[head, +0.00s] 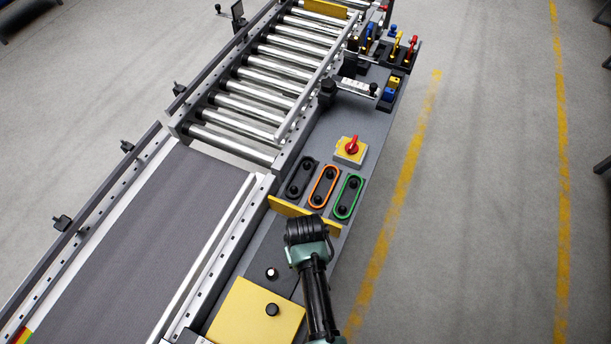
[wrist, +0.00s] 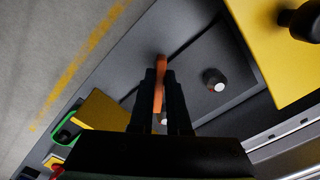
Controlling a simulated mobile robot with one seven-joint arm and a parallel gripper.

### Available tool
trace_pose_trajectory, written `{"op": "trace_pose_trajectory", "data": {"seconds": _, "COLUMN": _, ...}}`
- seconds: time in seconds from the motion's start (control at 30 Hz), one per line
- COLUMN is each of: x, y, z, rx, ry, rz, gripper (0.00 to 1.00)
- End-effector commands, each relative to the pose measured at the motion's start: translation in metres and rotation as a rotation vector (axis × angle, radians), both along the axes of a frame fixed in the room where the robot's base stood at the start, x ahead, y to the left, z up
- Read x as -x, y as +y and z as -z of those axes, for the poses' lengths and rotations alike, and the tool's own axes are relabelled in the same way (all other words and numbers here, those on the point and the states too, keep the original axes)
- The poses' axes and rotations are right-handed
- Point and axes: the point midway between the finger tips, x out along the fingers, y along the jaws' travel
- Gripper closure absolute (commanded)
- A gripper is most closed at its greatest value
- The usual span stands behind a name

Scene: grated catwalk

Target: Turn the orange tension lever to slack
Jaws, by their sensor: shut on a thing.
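The orange tension lever (wrist: 159,88) shows in the wrist view as a narrow upright orange strip between the two dark fingers. My gripper (wrist: 161,76) is shut on it, with a finger on each side. The lever's base is hidden by the fingers, and I cannot read any slack mark. In the head view my wrist (head: 306,232) is over the grey side panel, just in front of a yellow upright plate (head: 290,209). The lever and the fingertips are hidden there.
A white-topped knob (head: 272,273) and a yellow cover (head: 240,318) with a black knob are close by. Beyond the plate are belt loops, one orange-rimmed (head: 313,188) and one green-rimmed (head: 358,188), and a red rotary switch (head: 352,145). The conveyor (head: 140,230) runs along the left.

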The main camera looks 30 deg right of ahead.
Motion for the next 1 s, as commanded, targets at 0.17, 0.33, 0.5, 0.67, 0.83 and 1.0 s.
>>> {"op": "trace_pose_trajectory", "data": {"seconds": 0.17, "x": 0.0, "y": 0.0007, "z": -0.0025, "rx": 0.0, "ry": 0.002, "rz": 0.153, "gripper": 1.0}}
{"op": "trace_pose_trajectory", "data": {"seconds": 0.33, "x": -0.0002, "y": 0.0011, "z": -0.0021, "rx": 0.0, "ry": 0.001, "rz": 0.311, "gripper": 1.0}}
{"op": "trace_pose_trajectory", "data": {"seconds": 0.5, "x": -0.0004, "y": 0.0011, "z": -0.0017, "rx": 0.0, "ry": 0.001, "rz": 0.459, "gripper": 1.0}}
{"op": "trace_pose_trajectory", "data": {"seconds": 0.67, "x": -0.0006, "y": 0.0012, "z": -0.0014, "rx": 0.0, "ry": 0.001, "rz": 0.576, "gripper": 1.0}}
{"op": "trace_pose_trajectory", "data": {"seconds": 0.83, "x": -0.0007, "y": 0.0014, "z": -0.001, "rx": 0.0, "ry": 0.001, "rz": 0.666, "gripper": 1.0}}
{"op": "trace_pose_trajectory", "data": {"seconds": 1.0, "x": -0.0011, "y": 0.0011, "z": -0.0008, "rx": 0.0, "ry": -0.001, "rz": 0.723, "gripper": 1.0}}
